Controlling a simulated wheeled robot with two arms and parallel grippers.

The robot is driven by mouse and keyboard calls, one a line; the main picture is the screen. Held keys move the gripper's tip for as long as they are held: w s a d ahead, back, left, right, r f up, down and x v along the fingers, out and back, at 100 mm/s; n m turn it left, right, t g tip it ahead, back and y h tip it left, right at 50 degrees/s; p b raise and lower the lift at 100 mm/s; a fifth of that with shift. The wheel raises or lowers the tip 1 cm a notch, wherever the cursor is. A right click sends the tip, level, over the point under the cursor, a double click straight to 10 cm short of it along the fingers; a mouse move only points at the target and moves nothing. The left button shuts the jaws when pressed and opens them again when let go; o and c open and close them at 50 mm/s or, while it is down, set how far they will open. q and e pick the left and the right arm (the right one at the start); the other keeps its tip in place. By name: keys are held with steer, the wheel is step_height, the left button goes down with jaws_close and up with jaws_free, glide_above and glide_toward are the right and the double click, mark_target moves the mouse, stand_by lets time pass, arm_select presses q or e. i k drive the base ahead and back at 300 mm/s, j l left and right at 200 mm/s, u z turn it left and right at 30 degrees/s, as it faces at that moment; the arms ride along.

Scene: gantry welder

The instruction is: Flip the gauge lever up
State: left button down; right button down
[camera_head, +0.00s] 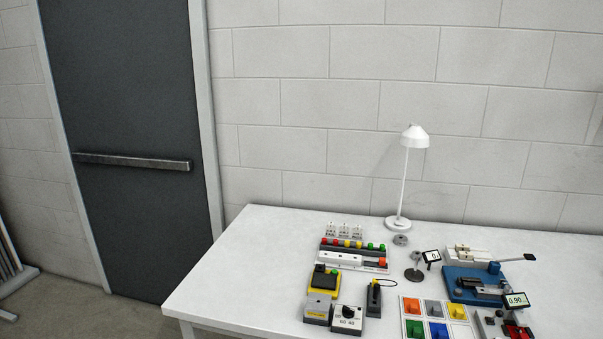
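A blue bench device (462,287) stands at the right of the white table, with metal parts on top. Another small display reading 0 (432,256) stands left of the blue device, beside a dark round-based stand (415,272). I cannot tell for sure which part is the gauge lever. Neither of my grippers is in view.
The white table (233,266) is bare at its left. A white lamp (400,222) stands at the back. Button panels (353,259), a yellow box (323,282), a dial box (347,318) and a coloured tray (426,304) crowd the middle. A dark door (130,110) is at left.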

mark_target(499, 314)
steer(key=z, duration=1.3)
